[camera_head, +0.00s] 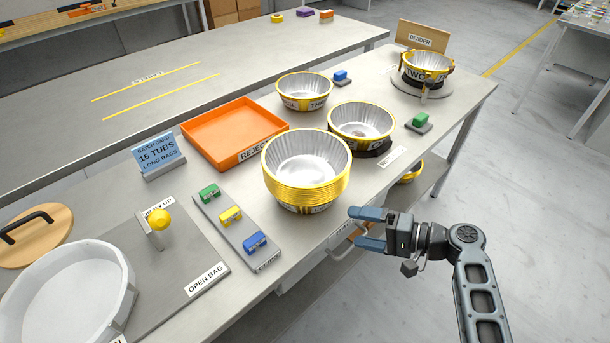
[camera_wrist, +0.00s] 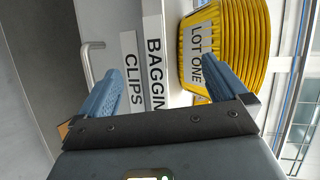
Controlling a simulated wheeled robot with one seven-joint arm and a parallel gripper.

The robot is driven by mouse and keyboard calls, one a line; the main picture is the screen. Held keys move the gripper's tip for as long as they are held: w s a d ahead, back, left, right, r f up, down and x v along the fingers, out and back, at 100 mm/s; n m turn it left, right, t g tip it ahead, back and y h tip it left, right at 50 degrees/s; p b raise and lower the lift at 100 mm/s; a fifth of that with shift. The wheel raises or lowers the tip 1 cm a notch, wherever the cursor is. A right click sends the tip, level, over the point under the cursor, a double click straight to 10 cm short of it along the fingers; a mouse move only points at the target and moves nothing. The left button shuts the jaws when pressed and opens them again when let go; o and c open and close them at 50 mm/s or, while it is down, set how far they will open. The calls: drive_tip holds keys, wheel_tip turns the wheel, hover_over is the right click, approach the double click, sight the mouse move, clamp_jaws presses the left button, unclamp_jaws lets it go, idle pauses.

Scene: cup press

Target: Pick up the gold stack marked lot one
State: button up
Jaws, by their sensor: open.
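The gold stack marked lot one (camera_head: 308,192), several nested silver-lined tubs with gold rims, stands upright near the front edge of the bench. In the wrist view the stack (camera_wrist: 238,45) shows its "LOT ONE" label at upper right, beside the right-hand finger. My gripper (camera_head: 360,228) is open and empty, to the right of the stack and in front of the bench edge. In the wrist view its blue fingers (camera_wrist: 152,75) are spread, with bench-front labels visible between them. I see no contact with the stack.
A gold tub on a black base (camera_head: 362,122) and another gold tub (camera_head: 304,88) stand behind the stack. The orange reject tray (camera_head: 225,125) lies behind left. A clip strip (camera_head: 235,228) lies left. A handle (camera_head: 350,243) projects below the bench edge near my gripper.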

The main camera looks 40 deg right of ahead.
drive_tip(key=d+r+n+t+y, duration=0.1)
drive_tip(key=d+r+t+y, duration=0.1)
drive_tip(key=d+r, duration=0.6)
drive_tip(key=shift+y, duration=0.3)
drive_tip(key=p+x, duration=0.2)
drive_tip(key=x, duration=0.6)
drive_tip(key=shift+d+r, duration=0.15)
drive_tip(key=c, duration=1.3)
